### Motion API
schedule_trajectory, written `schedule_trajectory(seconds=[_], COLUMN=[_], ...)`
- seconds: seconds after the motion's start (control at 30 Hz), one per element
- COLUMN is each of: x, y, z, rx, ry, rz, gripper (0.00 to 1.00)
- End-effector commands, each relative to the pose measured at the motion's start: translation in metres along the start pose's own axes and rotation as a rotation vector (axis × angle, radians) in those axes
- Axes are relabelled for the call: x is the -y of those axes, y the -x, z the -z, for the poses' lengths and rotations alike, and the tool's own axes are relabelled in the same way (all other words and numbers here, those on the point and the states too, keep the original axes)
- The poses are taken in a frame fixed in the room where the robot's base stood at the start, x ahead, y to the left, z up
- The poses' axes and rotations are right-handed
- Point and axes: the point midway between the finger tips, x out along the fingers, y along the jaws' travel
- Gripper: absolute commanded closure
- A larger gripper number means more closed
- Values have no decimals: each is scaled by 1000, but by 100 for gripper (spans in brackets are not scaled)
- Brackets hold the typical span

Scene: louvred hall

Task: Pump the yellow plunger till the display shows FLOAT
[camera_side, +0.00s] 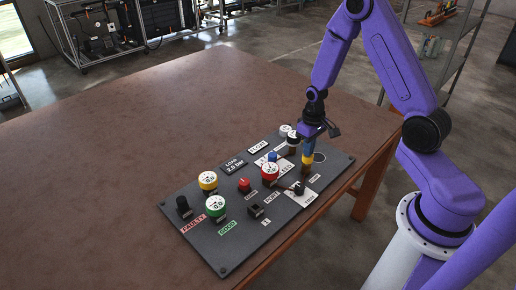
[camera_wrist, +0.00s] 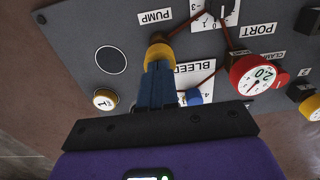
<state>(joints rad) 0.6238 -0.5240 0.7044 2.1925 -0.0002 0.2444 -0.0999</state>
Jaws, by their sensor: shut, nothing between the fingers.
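My gripper (camera_side: 308,146) is shut, with its blue fingers together and pointing down at the panel. In the side view, the fingertips are right above the yellow plunger (camera_side: 307,160) and appear to touch its top. In the wrist view, the fingers (camera_wrist: 157,72) cover part of the yellow plunger (camera_wrist: 158,50), beside the PUMP label (camera_wrist: 155,16). How far the plunger is pressed I cannot tell. On the panel (camera_side: 190,240) a small white plate reads FLOAT (camera_side: 258,148). A dark plate beside it reads LOAD 2.0 bar (camera_side: 234,166).
A red gauge (camera_side: 270,172) and blue knob (camera_side: 272,156) stand left of the plunger. A yellow gauge (camera_side: 208,181), green gauge (camera_side: 215,205), red knob (camera_side: 244,185) and black knob (camera_side: 183,207) stand farther left. The brown table (camera_side: 120,140) is clear around the panel.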

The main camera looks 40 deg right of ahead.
Motion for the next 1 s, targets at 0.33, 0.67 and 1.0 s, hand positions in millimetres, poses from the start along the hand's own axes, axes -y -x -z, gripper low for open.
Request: schedule_trajectory(seconds=[0.33, 0.67, 1.0], x=[0, 0, 0], y=[12, 46, 60], z=[2, 1, 0], rx=[-6, -4, 1], ry=[0, 0, 0], rz=[-1, 0, 0], gripper=[100, 100, 100])
